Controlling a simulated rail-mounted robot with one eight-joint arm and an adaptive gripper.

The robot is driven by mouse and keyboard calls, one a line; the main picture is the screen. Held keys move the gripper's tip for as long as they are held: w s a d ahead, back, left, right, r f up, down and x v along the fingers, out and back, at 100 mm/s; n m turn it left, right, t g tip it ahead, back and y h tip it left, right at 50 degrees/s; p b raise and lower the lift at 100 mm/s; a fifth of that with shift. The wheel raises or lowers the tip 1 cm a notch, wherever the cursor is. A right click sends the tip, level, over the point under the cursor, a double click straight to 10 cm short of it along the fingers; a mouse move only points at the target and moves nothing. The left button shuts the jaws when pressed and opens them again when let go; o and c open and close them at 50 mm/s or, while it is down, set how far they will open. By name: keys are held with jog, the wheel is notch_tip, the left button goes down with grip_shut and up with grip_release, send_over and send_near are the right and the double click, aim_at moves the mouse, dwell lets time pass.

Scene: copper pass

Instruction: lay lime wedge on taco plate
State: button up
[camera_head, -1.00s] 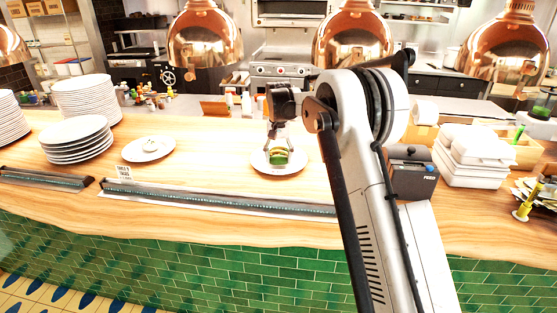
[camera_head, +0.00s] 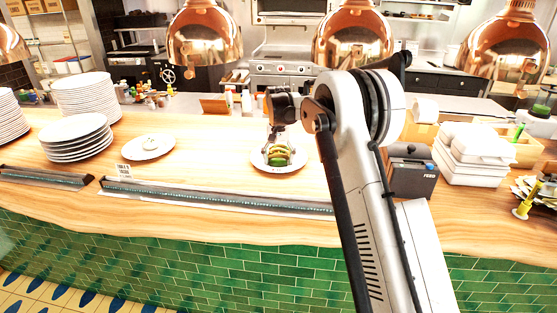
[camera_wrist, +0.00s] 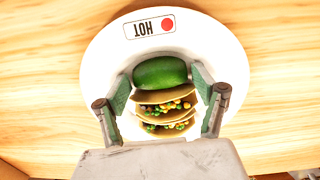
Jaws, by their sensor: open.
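The taco plate (camera_head: 258,166) is a round white plate on the wooden counter, with a "HOT" label on its rim in the wrist view (camera_wrist: 112,60). Tacos with colourful filling (camera_wrist: 165,112) sit on it. The green lime wedge (camera_wrist: 160,72) is beside the tacos, on the label side; it also shows at the front of the tacos in the head view (camera_head: 277,162). My gripper (camera_wrist: 160,84) is open over the plate, its two fingers apart on either side of the lime and tacos. Whether the fingers touch the lime cannot be told.
Another white plate (camera_head: 160,147) with a small pale item lies to the left, near stacked plates (camera_head: 76,130). A dark box (camera_head: 412,172) and white containers (camera_head: 470,155) stand to the right. Copper lamps (camera_head: 204,35) hang above. A glass-edged strip (camera_head: 215,197) runs along the front.

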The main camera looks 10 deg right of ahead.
aim_at(278, 159)
notch_tip(278, 159, up, 12)
jog(key=r, duration=0.1)
jog(key=s+r+t, duration=0.2)
jog(key=s+r, duration=0.6)
jog(key=s, duration=0.2)
jog(key=s+r+n+t, duration=0.1)
jog(key=s+n+t, duration=0.15)
jog(key=s, duration=2.45)
jog(key=s+f+t, duration=0.2)
jog(key=s+f, duration=0.6)
jog(key=s, duration=0.4)
jog(key=shift+s+f+t+b, duration=0.25)
jog(key=shift+t+b, duration=0.1)
jog(key=shift+n, duration=0.25)
